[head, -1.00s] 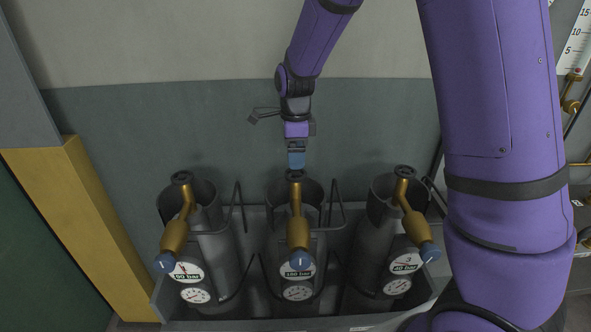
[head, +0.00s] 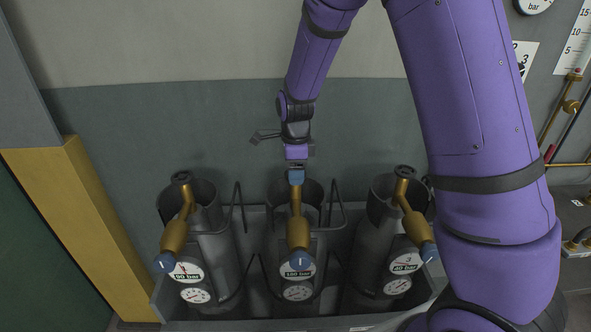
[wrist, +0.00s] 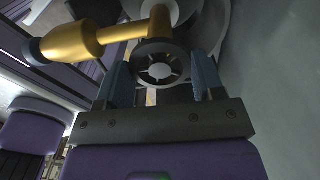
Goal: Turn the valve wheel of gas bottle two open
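Three grey gas bottles stand in a row in the head view. The middle bottle (head: 290,245), whose label reads 180 bar, carries a brass valve (head: 298,215) with a blue cap. Its dark spoked valve wheel (wrist: 162,64) shows clearly in the wrist view; in the head view my fingers cover it. My gripper (head: 296,178) points down at the top of this valve. In the wrist view my gripper (wrist: 162,80) has its two blue fingers apart, one on each side of the wheel. A narrow gap seems to lie beside the rim; contact cannot be made out.
The left bottle (head: 215,255) and right bottle (head: 372,250) stand close on either side, with similar brass valves. Dark bent bars (head: 341,208) rise beside the bottles. A grey wall (head: 120,150) is close behind. A yellow post (head: 85,220) stands at the left.

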